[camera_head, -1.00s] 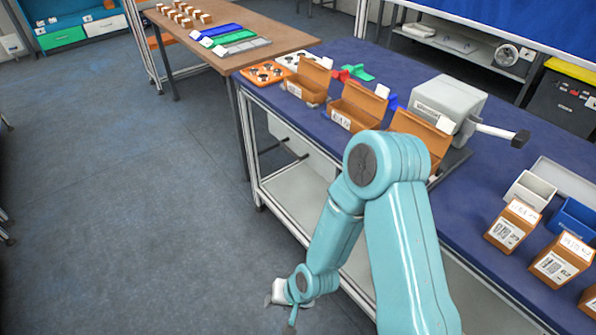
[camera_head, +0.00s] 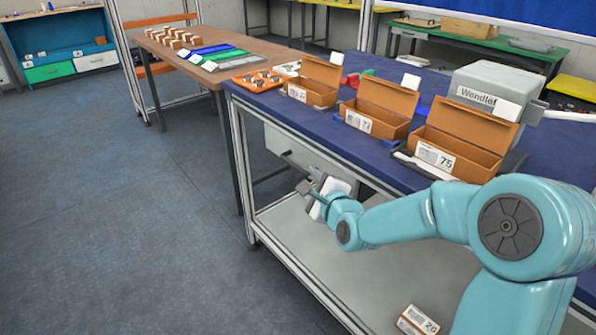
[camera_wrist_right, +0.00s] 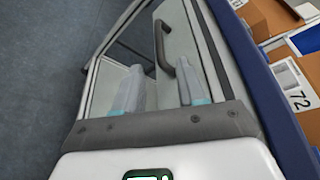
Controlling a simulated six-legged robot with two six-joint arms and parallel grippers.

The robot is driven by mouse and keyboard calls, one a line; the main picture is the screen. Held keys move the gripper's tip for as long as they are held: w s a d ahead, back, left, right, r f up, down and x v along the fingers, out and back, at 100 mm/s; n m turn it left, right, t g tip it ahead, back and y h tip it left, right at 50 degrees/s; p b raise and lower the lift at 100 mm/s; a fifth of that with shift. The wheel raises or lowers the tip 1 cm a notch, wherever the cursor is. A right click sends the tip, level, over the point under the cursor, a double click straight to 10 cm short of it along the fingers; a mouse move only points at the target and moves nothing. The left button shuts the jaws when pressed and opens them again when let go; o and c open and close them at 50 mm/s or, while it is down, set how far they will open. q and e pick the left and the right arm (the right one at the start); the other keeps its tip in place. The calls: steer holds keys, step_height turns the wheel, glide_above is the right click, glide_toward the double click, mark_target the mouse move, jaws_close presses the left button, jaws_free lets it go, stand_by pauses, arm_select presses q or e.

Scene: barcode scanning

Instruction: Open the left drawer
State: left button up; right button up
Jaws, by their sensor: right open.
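A pale drawer (camera_head: 322,157) hangs under the left end of the blue table, and it looks shut. Its dark bar handle (camera_head: 296,162) shows on the front. In the right wrist view the drawer front (camera_wrist_right: 186,35) and the curved dark handle (camera_wrist_right: 159,45) lie just ahead. My right gripper (camera_head: 309,189) is just below and in front of the handle. Its two pale fingers (camera_wrist_right: 160,88) are apart with nothing held; the handle lies beyond and partly between them. I cannot tell whether they touch it. My left gripper is not in view.
Open cardboard boxes (camera_head: 379,108) and a grey printer (camera_head: 487,85) stand on the blue table (camera_head: 560,150). A labelled box (camera_head: 418,320) lies on the lower shelf (camera_head: 290,222). A brown table (camera_head: 205,70) stands behind. The floor (camera_head: 110,200) at left is clear.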

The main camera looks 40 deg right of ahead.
mark_target(298, 170)
steer(key=x, duration=0.9)
steer(key=shift+w+f, duration=0.15)
jaws_close()
